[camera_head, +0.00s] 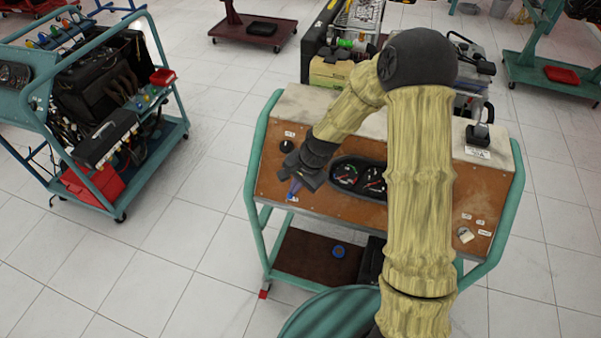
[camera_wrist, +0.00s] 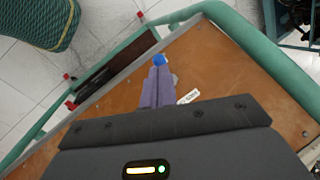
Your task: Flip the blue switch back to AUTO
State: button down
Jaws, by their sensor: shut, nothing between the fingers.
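My gripper (camera_head: 295,188) is over the left part of the brown trainer panel (camera_head: 335,203), its fingers together and empty. In the wrist view the shut purple fingers (camera_wrist: 158,70) point at the blue switch (camera_wrist: 159,60). Only the blue end of the switch shows just beyond the fingertips. I cannot tell whether they touch it, or which position it is in. In the head view a small blue bit (camera_head: 292,198) shows below the fingertips. A white label (camera_wrist: 188,97) lies beside the fingers; its text is unreadable.
A lever (camera_head: 480,130) stands at the panel's right rear. Green tube rails (camera_head: 253,165) edge the trainer. Another engine trainer (camera_head: 100,110) stands left, with clear floor between.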

jog(key=shift+w, duration=0.15)
jog(key=shift+w+d, duration=0.3)
jog(key=shift+w, duration=0.35)
jog(key=shift+r+p, duration=0.15)
jog(key=shift+p, duration=0.15)
jog(key=s+d+r, duration=0.2)
jog(key=s+r, duration=0.5)
jog(key=r, duration=0.3)
jog(key=shift+d+r, duration=0.2)
jog(key=shift+d, duration=0.15)
